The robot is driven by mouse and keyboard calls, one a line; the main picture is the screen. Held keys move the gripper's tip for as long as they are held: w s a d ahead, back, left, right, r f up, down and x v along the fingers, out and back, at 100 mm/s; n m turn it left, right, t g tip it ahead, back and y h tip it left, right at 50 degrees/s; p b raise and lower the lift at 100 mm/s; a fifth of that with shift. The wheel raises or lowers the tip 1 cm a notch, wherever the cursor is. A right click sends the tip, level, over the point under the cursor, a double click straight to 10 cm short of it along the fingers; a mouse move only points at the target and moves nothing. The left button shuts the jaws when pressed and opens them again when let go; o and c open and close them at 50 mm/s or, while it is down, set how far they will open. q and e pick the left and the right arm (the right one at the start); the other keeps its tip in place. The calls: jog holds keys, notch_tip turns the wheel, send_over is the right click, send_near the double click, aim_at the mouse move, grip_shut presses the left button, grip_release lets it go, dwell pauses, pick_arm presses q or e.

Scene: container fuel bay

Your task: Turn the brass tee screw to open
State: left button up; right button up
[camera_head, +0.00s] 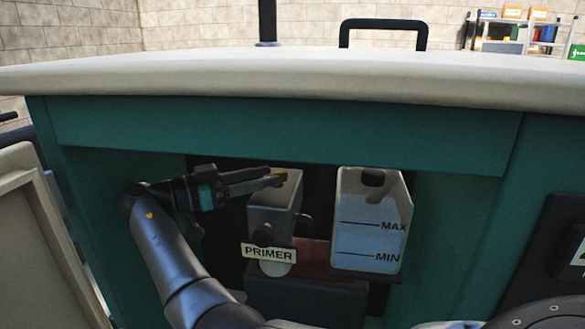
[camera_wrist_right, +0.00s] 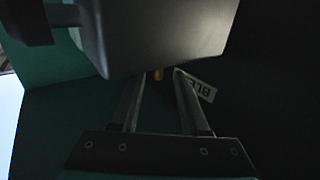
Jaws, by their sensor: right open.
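The brass tee screw (camera_head: 281,177) shows as a small brass piece at the fingertips of my right gripper (camera_head: 268,181), near the top of the grey block in the bay. In the right wrist view the brass tee screw (camera_wrist_right: 158,74) lies between the tips of the two fingers, partly hidden above by a grey body. My right gripper (camera_wrist_right: 157,84) is open there, one finger on each side. I cannot tell whether either finger touches the brass. My left gripper is not in view.
The grey block (camera_head: 268,221) has a PRIMER label (camera_head: 268,253). A white tank (camera_head: 368,222) marked MAX and MIN stands to its right. A label (camera_wrist_right: 208,90) reading "BLE" is beside the fingers. The green housing (camera_head: 290,140) and its pale lid (camera_head: 290,75) close in above.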

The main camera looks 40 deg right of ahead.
aim_at(287, 172)
jog(key=x, duration=0.6)
jog(key=shift+s+d, duration=0.15)
jog(key=shift+s, duration=0.05)
grip_shut()
dwell(0.4)
